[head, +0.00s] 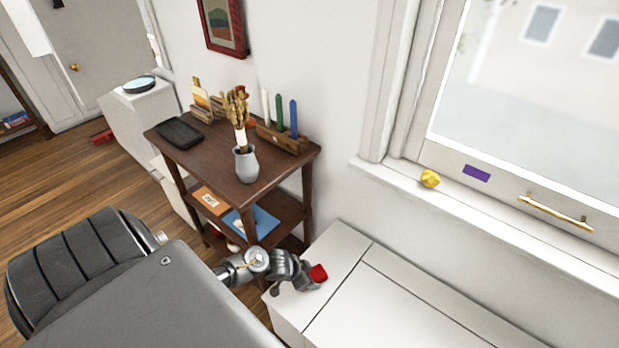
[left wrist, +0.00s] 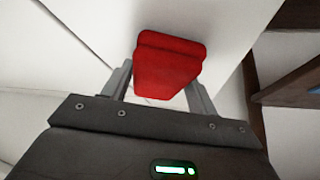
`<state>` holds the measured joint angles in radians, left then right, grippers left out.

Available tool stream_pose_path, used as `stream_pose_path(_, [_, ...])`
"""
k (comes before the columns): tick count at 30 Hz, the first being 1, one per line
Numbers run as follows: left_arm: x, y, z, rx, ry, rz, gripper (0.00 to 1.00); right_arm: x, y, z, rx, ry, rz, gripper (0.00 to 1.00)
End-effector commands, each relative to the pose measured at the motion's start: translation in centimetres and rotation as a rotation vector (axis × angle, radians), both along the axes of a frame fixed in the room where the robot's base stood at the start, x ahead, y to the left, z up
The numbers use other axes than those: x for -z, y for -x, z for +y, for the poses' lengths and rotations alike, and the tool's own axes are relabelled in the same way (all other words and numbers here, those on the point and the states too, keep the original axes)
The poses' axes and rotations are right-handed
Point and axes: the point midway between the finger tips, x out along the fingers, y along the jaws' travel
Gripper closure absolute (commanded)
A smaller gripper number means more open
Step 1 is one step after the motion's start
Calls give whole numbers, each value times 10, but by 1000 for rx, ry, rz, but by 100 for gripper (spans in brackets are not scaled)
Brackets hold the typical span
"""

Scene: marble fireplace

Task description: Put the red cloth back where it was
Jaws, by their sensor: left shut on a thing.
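The red cloth (left wrist: 167,68) is a small folded bundle between the fingers of my left gripper (left wrist: 160,85) in the left wrist view. In the head view the cloth (head: 318,273) shows at the tip of my left gripper (head: 307,277), over the near left end of the white bench (head: 385,310). The left gripper is shut on the cloth. I cannot tell whether the cloth touches the bench top. My right gripper is not in view.
A dark wooden shelf table (head: 215,165) stands left of the bench, with a grey vase (head: 246,164), candles and a black tray (head: 180,133) on top. A yellow object (head: 430,179) sits on the windowsill. The bench's right part is clear.

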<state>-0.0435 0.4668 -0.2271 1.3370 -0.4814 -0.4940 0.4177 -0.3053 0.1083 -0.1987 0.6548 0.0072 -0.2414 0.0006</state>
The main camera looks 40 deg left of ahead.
Motion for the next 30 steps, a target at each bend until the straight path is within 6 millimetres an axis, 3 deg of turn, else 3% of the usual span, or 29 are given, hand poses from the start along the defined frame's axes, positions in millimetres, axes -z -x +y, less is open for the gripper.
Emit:
stream_pose_path(7, [4,0,0,0,0,0,63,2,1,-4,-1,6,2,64])
stream_pose_path(8, [4,0,0,0,0,1,40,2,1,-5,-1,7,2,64])
stream_pose_path(13, [3,0,0,0,0,0,20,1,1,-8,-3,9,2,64])
stream_pose_path(22, [0,0,0,1,-1,0,20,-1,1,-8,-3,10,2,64])
stream_pose_path(26, [-12,6,3,1,-2,0,20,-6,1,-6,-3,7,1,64])
stream_pose_path(30, [-36,21,9,2,-3,0,20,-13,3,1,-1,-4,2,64])
